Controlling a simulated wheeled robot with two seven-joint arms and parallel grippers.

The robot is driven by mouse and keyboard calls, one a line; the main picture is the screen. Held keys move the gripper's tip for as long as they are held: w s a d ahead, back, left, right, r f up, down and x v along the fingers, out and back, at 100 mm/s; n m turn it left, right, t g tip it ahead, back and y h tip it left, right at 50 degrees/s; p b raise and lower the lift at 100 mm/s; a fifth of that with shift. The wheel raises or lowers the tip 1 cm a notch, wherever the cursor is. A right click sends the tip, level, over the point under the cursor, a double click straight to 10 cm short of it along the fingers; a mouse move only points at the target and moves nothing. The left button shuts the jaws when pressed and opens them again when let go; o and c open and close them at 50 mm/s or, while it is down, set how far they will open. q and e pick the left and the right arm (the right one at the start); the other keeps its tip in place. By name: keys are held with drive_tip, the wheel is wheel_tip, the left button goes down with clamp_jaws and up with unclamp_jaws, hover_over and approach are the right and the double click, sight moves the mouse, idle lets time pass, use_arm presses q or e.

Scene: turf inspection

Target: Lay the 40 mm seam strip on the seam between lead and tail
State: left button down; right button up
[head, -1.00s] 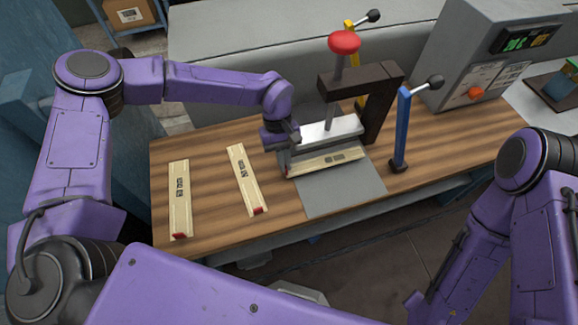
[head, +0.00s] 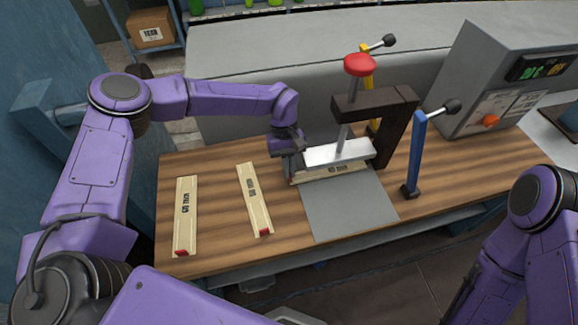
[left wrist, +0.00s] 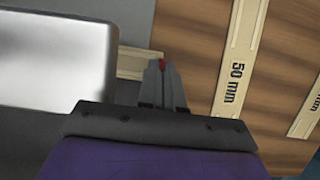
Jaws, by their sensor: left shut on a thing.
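My left gripper (head: 293,172) is shut on the left end of a pale strip (head: 338,171). The strip lies along the front lower edge of the silver press bar (head: 330,154), which partly hides it; its dark label is too small to read. In the left wrist view the gripper (left wrist: 162,70) has the strip (left wrist: 138,64) at its red-tipped end, beside the bar. Grey material (head: 350,212) lies on the bench below. The seam between lead and tail cannot be made out. My right gripper is out of view.
Two pale strips lie left on the wooden bench: one marked 50 mm (left wrist: 240,62), and a farther left one (head: 185,215). A dark press frame with red knob (head: 360,65), a blue lever post (head: 415,150) and a yellow one (head: 368,72) stand close by.

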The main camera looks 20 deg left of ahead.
use_arm(q)
drive_tip(key=c, duration=1.2)
unclamp_jaws()
drive_tip(key=shift+r, duration=0.1)
drive_tip(key=b+v, duration=0.3)
drive_tip(key=v, duration=0.7)
drive_tip(key=shift+r, duration=0.25)
drive_tip(key=shift+r, duration=0.1)
